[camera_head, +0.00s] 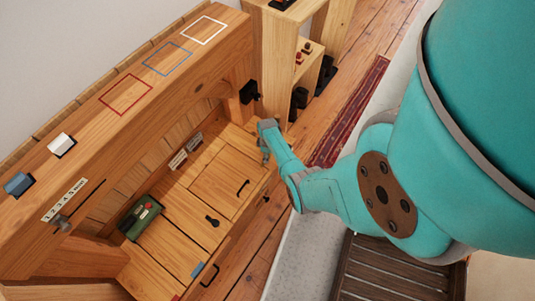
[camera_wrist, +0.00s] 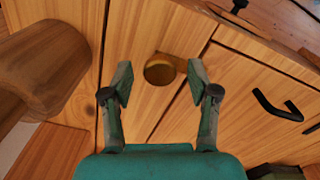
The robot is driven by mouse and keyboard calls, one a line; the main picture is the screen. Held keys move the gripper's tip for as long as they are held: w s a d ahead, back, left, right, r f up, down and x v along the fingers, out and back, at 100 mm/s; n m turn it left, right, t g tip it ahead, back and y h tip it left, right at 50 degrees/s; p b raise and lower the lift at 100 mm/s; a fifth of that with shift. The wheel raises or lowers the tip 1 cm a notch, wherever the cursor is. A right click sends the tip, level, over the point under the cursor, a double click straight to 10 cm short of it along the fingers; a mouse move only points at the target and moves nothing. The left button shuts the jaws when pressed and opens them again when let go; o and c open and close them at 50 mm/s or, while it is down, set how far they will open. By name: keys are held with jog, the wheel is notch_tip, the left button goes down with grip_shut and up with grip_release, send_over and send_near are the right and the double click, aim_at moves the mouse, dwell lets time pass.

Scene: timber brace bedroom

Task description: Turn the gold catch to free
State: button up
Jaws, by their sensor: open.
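The gold catch (camera_wrist: 158,69) is a round brass-coloured knob on the wooden panel in the wrist view, with a short arm pointing right across a seam between boards. I cannot make it out in the head view. My gripper (camera_wrist: 160,82) is open, with one finger on each side of the catch and a gap on both sides; I cannot tell how far above it the tips are. In the head view my gripper (camera_head: 266,150) is over the far end of the wooden bench, by the hatch (camera_head: 222,180).
A thick rounded wooden piece (camera_wrist: 45,65) stands close left of my gripper in the wrist view. A black handle (camera_wrist: 275,105) is to the right. In the head view a green box (camera_head: 141,217), a black latch (camera_head: 249,92) and small label plates (camera_head: 185,151) surround the bench.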

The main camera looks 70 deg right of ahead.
grip_shut()
jog(key=shift+m, duration=0.3)
jog(key=m, duration=1.3)
jog(key=shift+m, duration=2.1)
